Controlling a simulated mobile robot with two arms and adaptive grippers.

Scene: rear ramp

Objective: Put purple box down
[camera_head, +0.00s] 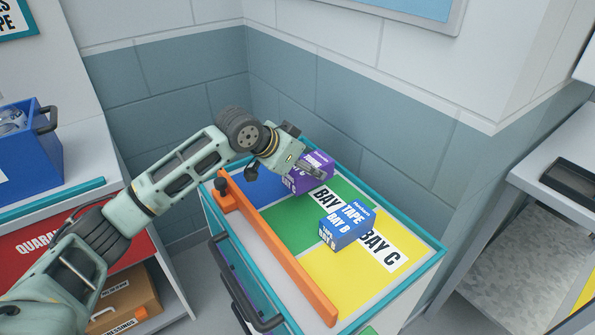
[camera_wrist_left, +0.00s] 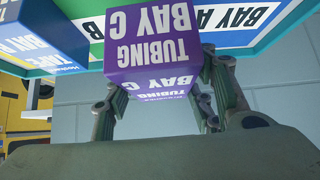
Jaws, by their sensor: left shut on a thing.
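The purple box (camera_head: 312,172), labelled TUBING BAY C in the left wrist view (camera_wrist_left: 152,48), is between the fingers of my left gripper (camera_head: 304,165). The fingers of my left gripper (camera_wrist_left: 165,103) are shut on its sides. In the head view the box is over the far left part of the cart top, by the blue and green areas. I cannot tell whether it touches the surface. The cart top has a blue bay (camera_head: 262,188), a green bay (camera_head: 290,234) and a yellow bay (camera_head: 345,283). My right gripper is not in view.
A blue box (camera_head: 346,227) marked TAPE BAY B stands on the cart near the green and yellow areas. An orange bar (camera_head: 290,262) runs along the cart's near side. A teal rim (camera_head: 425,262) edges the top. Walls stand close behind. The near yellow area is clear.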

